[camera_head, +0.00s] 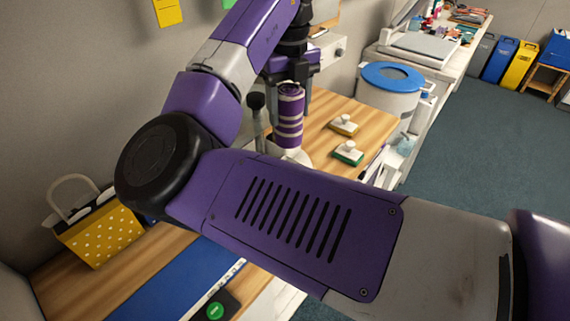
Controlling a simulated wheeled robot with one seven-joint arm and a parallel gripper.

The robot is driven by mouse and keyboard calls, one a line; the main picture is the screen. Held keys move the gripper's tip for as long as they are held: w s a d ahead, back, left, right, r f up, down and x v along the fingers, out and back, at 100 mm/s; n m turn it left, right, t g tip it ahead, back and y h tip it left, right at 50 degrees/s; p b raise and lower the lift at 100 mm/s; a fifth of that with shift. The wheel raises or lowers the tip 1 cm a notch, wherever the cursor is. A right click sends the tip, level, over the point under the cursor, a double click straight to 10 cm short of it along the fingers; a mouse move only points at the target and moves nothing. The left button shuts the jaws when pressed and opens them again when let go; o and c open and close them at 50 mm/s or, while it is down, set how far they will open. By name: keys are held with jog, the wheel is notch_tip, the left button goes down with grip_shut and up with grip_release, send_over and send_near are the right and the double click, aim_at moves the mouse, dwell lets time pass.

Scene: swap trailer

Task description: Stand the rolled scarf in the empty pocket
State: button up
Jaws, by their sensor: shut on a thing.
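The rolled scarf (290,119) is a purple roll with pale stripes, held upright. My gripper (290,98) is shut on its upper part and points down over the wooden table, at the top middle of the head view. A pale rounded thing (293,156) shows just below the scarf, partly behind my arm. I cannot tell whether the scarf touches it. A yellow bag with white dots and a pale handle (101,237) stands at the left. I cannot make out an empty pocket; my arm hides much of the table.
A blue mat (175,282) lies in front. A blue-lidded bin (388,103) stands behind.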

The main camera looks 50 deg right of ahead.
aim_at(289, 121)
notch_tip(289, 121, down, 15)
jog(key=shift+f+p, duration=0.1)
jog(key=shift+p, duration=0.35)
jog(key=shift+f, duration=0.2)
jog(key=o, duration=1.6)
jog(key=shift+r, duration=0.1)
notch_tip(289, 121, up, 12)
jog(key=shift+r+b, duration=0.1)
jog(key=shift+b, duration=0.55)
